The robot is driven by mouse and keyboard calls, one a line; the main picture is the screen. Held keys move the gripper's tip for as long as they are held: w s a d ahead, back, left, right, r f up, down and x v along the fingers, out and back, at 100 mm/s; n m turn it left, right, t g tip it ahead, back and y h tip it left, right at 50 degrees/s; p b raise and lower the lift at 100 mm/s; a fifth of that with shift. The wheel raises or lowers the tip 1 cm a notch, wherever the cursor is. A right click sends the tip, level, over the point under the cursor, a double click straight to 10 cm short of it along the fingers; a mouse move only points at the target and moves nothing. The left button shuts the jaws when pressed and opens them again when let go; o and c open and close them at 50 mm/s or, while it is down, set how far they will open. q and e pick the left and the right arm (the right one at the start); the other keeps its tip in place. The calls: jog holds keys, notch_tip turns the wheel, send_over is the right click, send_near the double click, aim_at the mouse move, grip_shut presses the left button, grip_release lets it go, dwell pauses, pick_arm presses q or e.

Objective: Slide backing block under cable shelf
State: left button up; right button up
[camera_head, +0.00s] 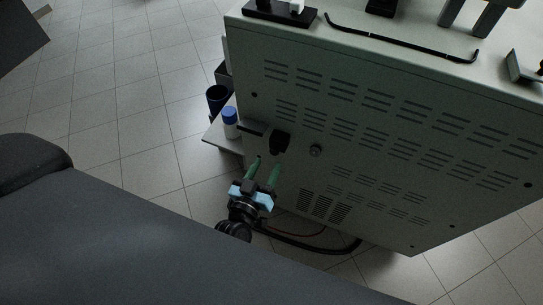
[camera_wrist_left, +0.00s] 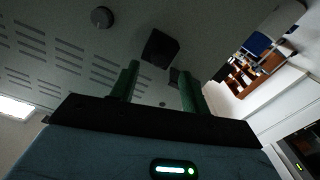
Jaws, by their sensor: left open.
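My left gripper (camera_head: 266,164) is open, its two green fingers spread and pointing up along the vented face of a large grey cabinet. It also shows in the left wrist view (camera_wrist_left: 159,72), with nothing seen between the fingers. A small black block (camera_head: 280,141), perhaps the backing block, is at the cabinet face just beyond the fingertips. It also shows in the left wrist view (camera_wrist_left: 160,47), apart from the fingers. My right gripper is not in view.
The cabinet (camera_head: 400,150) fills the right side, with a round knob (camera_head: 316,151) beside the block. A side shelf (camera_head: 215,138) holds a blue-capped bottle (camera_head: 230,122) and a dark blue cup (camera_head: 217,98). A black cable (camera_head: 310,246) runs low. Tiled floor at left is clear.

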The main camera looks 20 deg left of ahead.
aim_at(273, 154)
pick_arm(q)
jog(key=shift+w+d, duration=0.1)
jog(key=shift+w, duration=2.05)
